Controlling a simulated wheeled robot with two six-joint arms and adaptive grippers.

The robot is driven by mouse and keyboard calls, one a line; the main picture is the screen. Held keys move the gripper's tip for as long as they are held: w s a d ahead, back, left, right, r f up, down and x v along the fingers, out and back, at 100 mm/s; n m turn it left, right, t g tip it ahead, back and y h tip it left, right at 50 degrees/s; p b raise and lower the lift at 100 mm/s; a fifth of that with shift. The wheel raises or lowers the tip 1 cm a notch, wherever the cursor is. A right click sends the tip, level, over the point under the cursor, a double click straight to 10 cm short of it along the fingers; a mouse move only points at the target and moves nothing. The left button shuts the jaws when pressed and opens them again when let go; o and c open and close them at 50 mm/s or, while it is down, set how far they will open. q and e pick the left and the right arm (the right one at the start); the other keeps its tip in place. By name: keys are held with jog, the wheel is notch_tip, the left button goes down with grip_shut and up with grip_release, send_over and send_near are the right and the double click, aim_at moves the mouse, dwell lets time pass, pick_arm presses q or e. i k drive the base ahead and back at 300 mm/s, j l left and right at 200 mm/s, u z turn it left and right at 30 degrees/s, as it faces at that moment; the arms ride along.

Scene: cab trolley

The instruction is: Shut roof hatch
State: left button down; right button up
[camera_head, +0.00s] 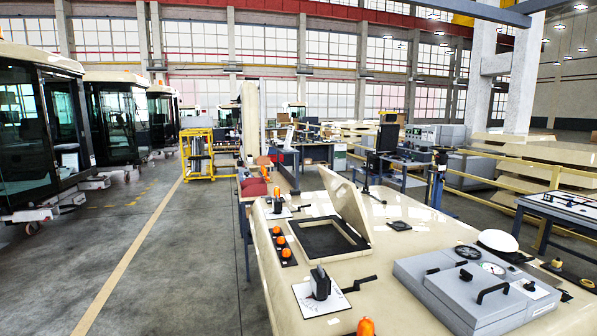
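The roof hatch stands open on a cream cab roof (395,285). Its cream lid (346,207) is tilted up steeply along the right side of the opening. The square hatch opening (322,238) has a black frame and lies left of and below the lid. Neither of my grippers is in view.
Orange-capped parts (280,240) lie left of the hatch. A black part on a white plate (320,284) and a grey case (478,290) are nearer. A white helmet (497,240) lies to the right. Yellow railing (490,200) stands beyond. The floor at left is open.

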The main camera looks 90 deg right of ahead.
aim_at(345, 196)
jog(key=i+l+z, duration=0.25)
jog(key=z, duration=0.2)
jog(key=i+l+z, duration=0.15)
jog(key=i+z, duration=0.55)
jog(key=z, duration=0.15)
jog(key=i+z, duration=0.45)
jog(key=i+j+z, duration=0.2)
jog(key=z, duration=0.2)
jog(key=i+z, duration=0.2)
jog(key=z, duration=0.25)
jog(key=i+z, duration=0.2)
jog(key=z, duration=0.25)
jog(key=i+j+z, duration=0.15)
jog(key=z, duration=0.3)
jog(key=i+j+z, duration=0.2)
jog(key=z, duration=0.25)
jog(key=i+j+z, duration=0.2)
jog(key=z, duration=0.3)
jog(key=j+z, duration=0.3)
jog(key=z, duration=0.15)
jog(key=i, duration=0.05)
